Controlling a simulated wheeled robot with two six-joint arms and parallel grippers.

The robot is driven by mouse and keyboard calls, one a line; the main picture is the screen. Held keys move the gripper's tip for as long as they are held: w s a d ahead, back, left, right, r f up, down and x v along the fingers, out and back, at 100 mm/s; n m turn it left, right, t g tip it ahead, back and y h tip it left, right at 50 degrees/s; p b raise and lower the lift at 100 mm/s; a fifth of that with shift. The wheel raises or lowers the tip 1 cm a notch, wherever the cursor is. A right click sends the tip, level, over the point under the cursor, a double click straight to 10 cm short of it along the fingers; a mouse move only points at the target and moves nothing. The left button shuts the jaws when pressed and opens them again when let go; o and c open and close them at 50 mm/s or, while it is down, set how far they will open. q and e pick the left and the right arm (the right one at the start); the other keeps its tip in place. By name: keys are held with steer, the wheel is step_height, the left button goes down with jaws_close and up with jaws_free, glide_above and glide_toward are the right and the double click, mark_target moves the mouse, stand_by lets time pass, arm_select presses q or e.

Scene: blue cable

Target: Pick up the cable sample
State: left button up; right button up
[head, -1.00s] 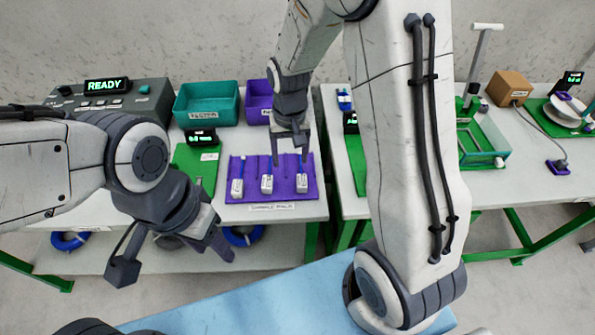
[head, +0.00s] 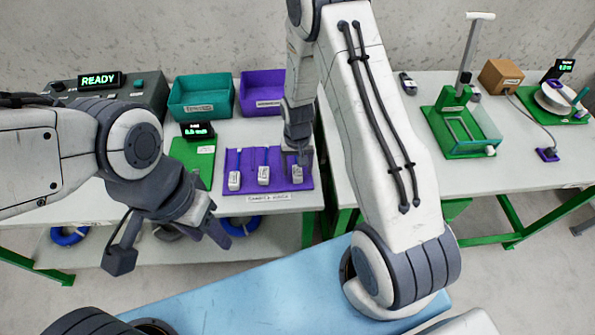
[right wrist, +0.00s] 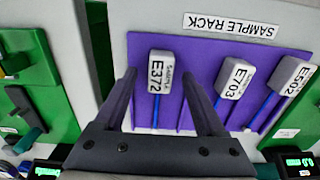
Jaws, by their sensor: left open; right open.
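Three cable samples, each a white tagged block on a blue cable, lie on the purple sample rack (head: 233,191). In the head view they are the left sample (head: 234,181), the middle sample (head: 264,176) and the right sample (head: 297,176). In the right wrist view they read E502 (right wrist: 293,74), E703 (right wrist: 236,77) and E372 (right wrist: 160,72). My right gripper (head: 297,160) is open over the right sample. In the right wrist view its fingers (right wrist: 158,85) stand either side of E372, with a gap on both sides. My left gripper (head: 214,226) is open and empty, in front of the table.
A teal bin (head: 202,97) and a purple bin (head: 262,93) stand behind the rack. A green board (head: 193,158) with a small display lies left of it. A green fixture (head: 461,128) and a cable reel (head: 556,98) stand on the right table.

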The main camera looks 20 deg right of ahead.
steer(key=shift+f, duration=0.3)
jaws_close()
steer(key=shift+r, duration=0.15)
